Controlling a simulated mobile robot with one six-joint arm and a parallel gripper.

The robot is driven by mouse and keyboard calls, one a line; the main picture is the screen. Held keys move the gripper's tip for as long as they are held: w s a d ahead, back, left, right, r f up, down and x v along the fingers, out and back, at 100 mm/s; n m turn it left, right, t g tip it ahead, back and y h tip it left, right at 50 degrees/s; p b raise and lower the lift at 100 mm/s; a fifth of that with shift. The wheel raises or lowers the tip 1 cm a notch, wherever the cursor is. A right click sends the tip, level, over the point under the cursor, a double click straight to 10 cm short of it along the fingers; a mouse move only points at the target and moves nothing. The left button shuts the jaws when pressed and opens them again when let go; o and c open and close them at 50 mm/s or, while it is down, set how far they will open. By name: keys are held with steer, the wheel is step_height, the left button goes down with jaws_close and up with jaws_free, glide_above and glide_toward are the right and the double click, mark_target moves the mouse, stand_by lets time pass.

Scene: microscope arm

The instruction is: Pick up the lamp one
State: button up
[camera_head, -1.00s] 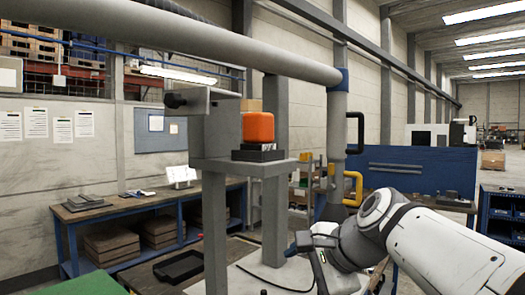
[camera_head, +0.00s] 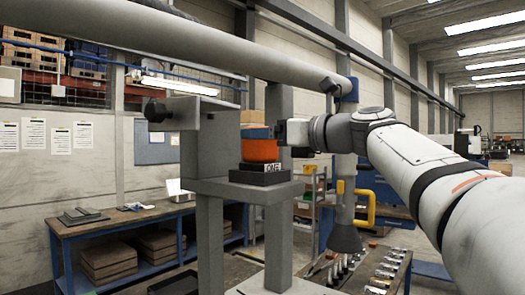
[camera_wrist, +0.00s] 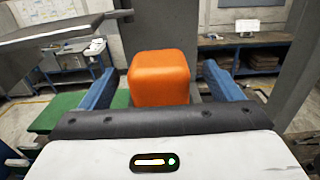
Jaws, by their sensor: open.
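An orange rounded block (camera_head: 260,151), which I take for the lamp, sits on a black base (camera_head: 250,176) with white lettering that seems to read ONE. The base stands on a grey shelf (camera_head: 225,188) of a grey stand. My gripper (camera_head: 257,132) is at the block, reaching in from the right, and a blue finger covers part of its upper side.
A grey plate with a knob (camera_head: 175,113) stands just left of the block, and a thick grey pipe (camera_head: 200,38) runs above. A conical grey tube with a yellow handle (camera_head: 362,210) hangs to the right. A table with several small items (camera_head: 370,272) is below it.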

steer(key=p+x, duration=0.1)
steer(key=x, duration=0.3)
steer(key=shift+s+f, duration=0.1)
steer(key=shift+f, duration=0.05)
steer(key=shift+w+a+f, duration=0.1)
steer(key=shift+w+a, duration=0.05)
steer(key=shift+w, duration=0.1)
steer(key=shift+c, duration=0.2)
steer(key=c, duration=1)
steer(key=shift+s, duration=0.1)
steer(key=shift+c, duration=0.9)
steer(key=shift+r, duration=0.2)
